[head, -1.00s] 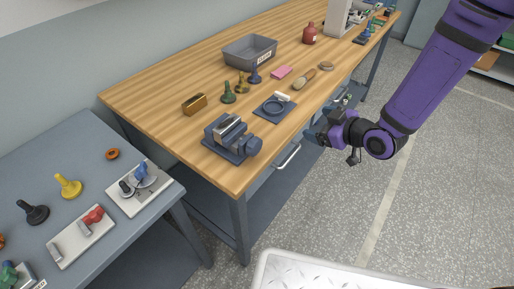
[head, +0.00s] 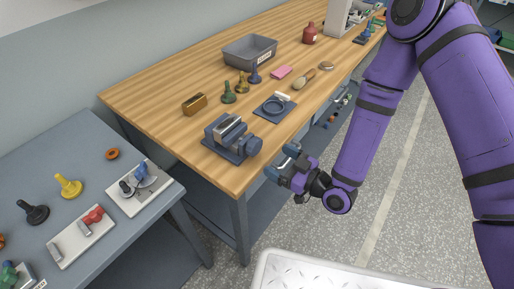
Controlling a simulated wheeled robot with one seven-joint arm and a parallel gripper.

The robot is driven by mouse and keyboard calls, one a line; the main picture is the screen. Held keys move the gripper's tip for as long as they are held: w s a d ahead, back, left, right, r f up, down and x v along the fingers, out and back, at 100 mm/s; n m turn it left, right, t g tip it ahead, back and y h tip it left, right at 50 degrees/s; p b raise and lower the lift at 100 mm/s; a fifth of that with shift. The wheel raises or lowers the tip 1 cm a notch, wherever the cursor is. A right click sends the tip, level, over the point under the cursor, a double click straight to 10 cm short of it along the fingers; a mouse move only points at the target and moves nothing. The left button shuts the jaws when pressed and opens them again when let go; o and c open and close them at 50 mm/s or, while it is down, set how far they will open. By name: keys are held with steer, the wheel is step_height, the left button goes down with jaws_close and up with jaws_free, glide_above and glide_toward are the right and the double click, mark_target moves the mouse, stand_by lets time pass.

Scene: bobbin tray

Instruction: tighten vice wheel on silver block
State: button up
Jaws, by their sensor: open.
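A small bench vice on a dark blue base plate (head: 219,149) sits near the front left corner of the wooden bench. Its silver block (head: 231,134) lies between the jaws at the top. The blue-grey wheel (head: 253,145) is on the vice's right side, facing the bench's front edge. My gripper (head: 280,164) is open and empty, just beyond the bench edge, to the right of and a little below the wheel. It is apart from the wheel. Whether the jaws touch the block is too small to tell.
A brass block (head: 194,104), several bobbin-like pieces (head: 228,93) and a grey tray (head: 250,50) stand farther back. A lower blue table (head: 90,180) with fixtures is at left.

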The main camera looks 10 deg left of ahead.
mark_target(258, 149)
steer(key=x, duration=0.8)
steer(key=shift+c, duration=0.4)
steer(key=c, duration=0.8)
steer(key=shift+c, duration=0.2)
steer(key=m, duration=0.3)
steer(key=shift+m, duration=2)
